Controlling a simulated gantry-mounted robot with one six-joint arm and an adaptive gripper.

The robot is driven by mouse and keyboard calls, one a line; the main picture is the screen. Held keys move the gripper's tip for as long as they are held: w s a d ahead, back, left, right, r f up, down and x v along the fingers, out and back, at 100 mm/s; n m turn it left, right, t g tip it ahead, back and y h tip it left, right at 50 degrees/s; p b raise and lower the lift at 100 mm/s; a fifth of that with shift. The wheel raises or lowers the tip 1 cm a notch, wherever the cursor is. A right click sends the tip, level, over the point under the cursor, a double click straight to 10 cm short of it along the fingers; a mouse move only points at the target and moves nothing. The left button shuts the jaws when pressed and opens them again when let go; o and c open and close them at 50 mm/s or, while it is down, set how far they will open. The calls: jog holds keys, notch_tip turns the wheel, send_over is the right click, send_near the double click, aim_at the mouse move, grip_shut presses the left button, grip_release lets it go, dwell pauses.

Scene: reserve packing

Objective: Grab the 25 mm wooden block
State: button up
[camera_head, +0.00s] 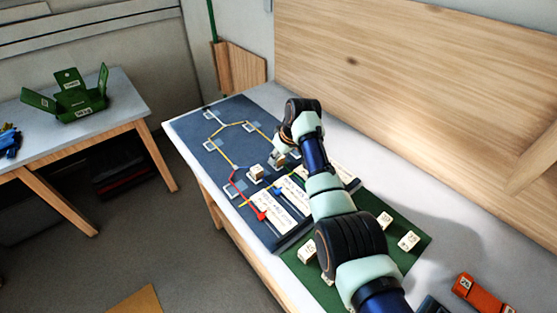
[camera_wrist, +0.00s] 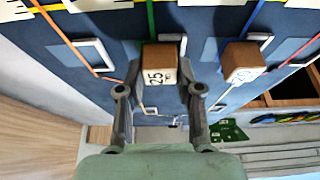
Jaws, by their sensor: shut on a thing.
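The wooden block marked "25" (camera_wrist: 164,66) shows in the wrist view between the two fingers of my gripper (camera_wrist: 160,90). My gripper is shut on this block, over the dark blue board. In the head view my gripper (camera_head: 277,160) is over the middle of the board (camera_head: 208,131), and the arm largely hides the held block. A second wooden block (camera_wrist: 243,62), its mark hard to read, stands to the right in the wrist view. In the head view a block (camera_head: 256,172) stands just left of my gripper.
The board bears coloured lines, white square outlines and white label cards (camera_head: 270,215). A green mat (camera_head: 350,238) with several numbered blocks lies nearer. An orange holder (camera_head: 482,294) is at lower right. A side table (camera_head: 120,108) bears an open green box (camera_head: 75,100).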

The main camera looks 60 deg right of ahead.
notch_tip(320, 180, up, 20)
jog(key=p, duration=0.4)
jog(key=shift+p, duration=0.35)
